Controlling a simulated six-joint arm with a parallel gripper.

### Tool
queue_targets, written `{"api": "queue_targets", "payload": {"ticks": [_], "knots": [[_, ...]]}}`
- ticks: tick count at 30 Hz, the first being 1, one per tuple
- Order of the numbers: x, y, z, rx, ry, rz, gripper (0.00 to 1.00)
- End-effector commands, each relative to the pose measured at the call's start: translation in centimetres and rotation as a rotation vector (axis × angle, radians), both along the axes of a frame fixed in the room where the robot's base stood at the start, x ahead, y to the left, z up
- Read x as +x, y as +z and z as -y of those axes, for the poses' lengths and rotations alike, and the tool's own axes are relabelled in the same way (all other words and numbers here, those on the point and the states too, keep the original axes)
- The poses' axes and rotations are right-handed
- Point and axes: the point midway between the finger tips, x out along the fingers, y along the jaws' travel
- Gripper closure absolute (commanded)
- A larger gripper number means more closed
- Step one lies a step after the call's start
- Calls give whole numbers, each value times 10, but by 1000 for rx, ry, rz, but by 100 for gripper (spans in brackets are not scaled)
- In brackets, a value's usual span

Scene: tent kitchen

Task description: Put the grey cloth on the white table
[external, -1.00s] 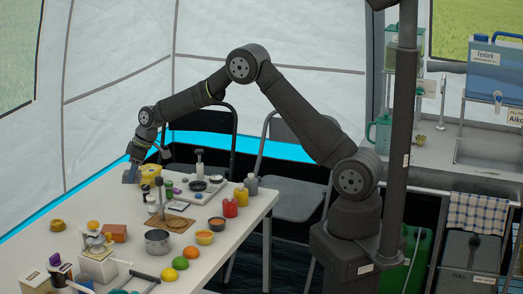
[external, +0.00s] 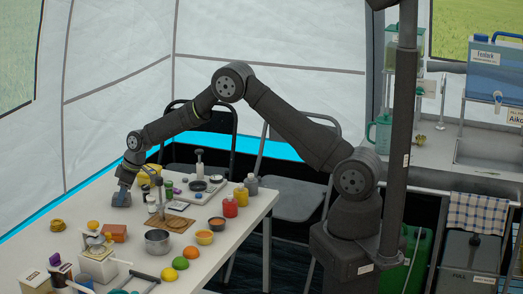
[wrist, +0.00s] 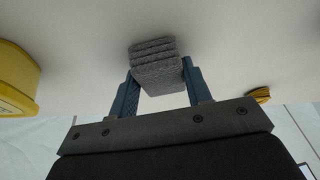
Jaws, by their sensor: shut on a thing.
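The grey cloth (wrist: 157,70) is a thick folded stack between the two blue fingers in the wrist view. My gripper (wrist: 158,88) is shut on it, with the cloth's layered edge sticking out past the fingertips. In the external view my gripper (external: 121,200) points down, low over the far left part of the white table (external: 82,208). The cloth is not clearly visible there, and I cannot tell whether it touches the tabletop. The table surface also fills much of the wrist view (wrist: 230,40).
A yellow container (wrist: 15,80) is left in the wrist view; a small yellow item (wrist: 258,95) is right. In the external view, an orange-brown block (external: 114,233), a brown board (external: 173,223) and a metal pot (external: 157,241) stand nearer. The table left of my gripper is bare.

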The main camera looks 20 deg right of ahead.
Motion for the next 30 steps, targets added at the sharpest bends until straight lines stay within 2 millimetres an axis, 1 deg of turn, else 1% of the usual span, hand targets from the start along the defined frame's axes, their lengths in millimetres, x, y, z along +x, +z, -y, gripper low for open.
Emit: {"api": "queue_targets", "payload": {"ticks": [2,3,5,6,14,17,20,23,30], "knots": [[0,-3,0,-1,0,0,77],[0,-3,0,0,0,0,48],[0,-2,0,0,0,0,36],[0,-2,0,0,0,0,34],[0,-1,0,0,0,0,34],[0,4,1,1,0,1,34],[-1,15,5,1,0,1,34],[-4,31,11,2,-1,3,34],[-11,76,28,1,-1,2,34]]}}
